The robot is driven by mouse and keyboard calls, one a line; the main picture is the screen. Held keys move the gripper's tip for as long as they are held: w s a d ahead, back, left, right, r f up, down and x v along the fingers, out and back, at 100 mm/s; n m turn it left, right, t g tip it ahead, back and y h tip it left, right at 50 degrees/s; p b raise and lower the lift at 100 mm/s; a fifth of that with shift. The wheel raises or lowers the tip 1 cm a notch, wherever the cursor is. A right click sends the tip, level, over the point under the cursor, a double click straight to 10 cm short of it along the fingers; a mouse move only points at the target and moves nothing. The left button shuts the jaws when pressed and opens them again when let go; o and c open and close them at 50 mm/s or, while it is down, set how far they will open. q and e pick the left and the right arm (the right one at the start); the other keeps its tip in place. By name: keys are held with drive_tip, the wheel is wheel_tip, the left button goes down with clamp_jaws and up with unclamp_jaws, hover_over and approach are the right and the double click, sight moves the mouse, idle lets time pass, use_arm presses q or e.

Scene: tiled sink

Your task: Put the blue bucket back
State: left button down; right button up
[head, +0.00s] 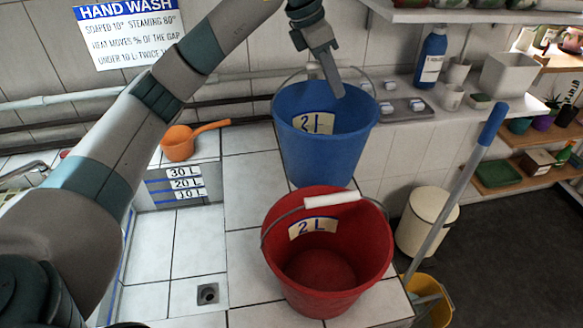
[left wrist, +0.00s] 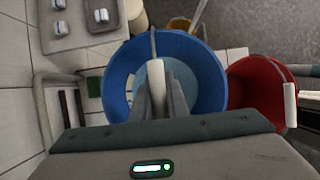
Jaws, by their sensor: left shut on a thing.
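The blue bucket (head: 322,150), labelled 2 L, is upright behind the red bucket in the head view. It also shows in the left wrist view (left wrist: 212,80). My left gripper (head: 334,82) is above its opening, shut on its handle. The handle's white grip (left wrist: 156,85) shows at the fingers in the left wrist view. The bucket's base is partly hidden by the red bucket, so I cannot tell whether it touches the ledge. My right gripper is not in view.
The red bucket (head: 345,255) stands on the white tiled ledge (head: 250,195), close in front. An orange dipper (head: 180,143) lies at the left. A blue bottle (head: 430,60) stands on the back shelf. A mop handle (head: 455,190) and cream bin (head: 427,220) are at the right.

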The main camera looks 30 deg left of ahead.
sight(291, 91)
use_arm(q)
drive_tip(key=shift+w+r, duration=0.1)
drive_tip(key=shift+r, duration=0.15)
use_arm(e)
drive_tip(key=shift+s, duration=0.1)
